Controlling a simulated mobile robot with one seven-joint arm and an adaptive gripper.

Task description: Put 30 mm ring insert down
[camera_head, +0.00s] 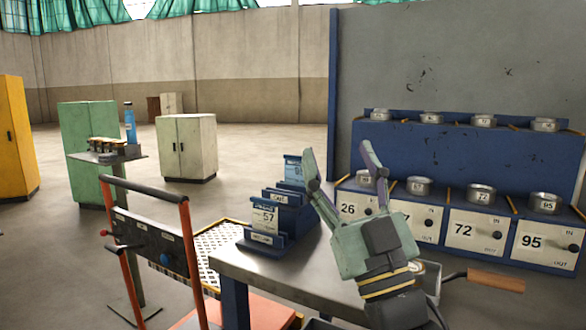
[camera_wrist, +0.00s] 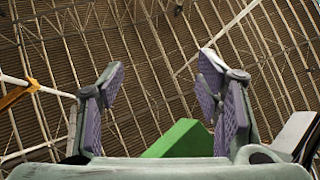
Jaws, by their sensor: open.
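My gripper (camera_head: 341,152) is raised over the grey bench (camera_head: 290,268) with its fingers pointing up, spread apart and empty. In the wrist view the two purple-padded fingers (camera_wrist: 160,80) are wide apart with nothing between them. Several metal rings stand on the blue rack at right, among them rings above the drawers marked 72 (camera_head: 482,192) and 95 (camera_head: 544,203). I cannot tell which ring is the 30 mm insert. A round metal item (camera_head: 418,267) shows partly behind my gripper's wrist.
A blue card holder (camera_head: 268,216) with a card marked 57 stands on the bench. A wooden handle (camera_head: 496,280) sticks out right of the gripper. An orange-framed control stand (camera_head: 150,240) is at left. The wrist view shows roof beams and a green block (camera_wrist: 182,139).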

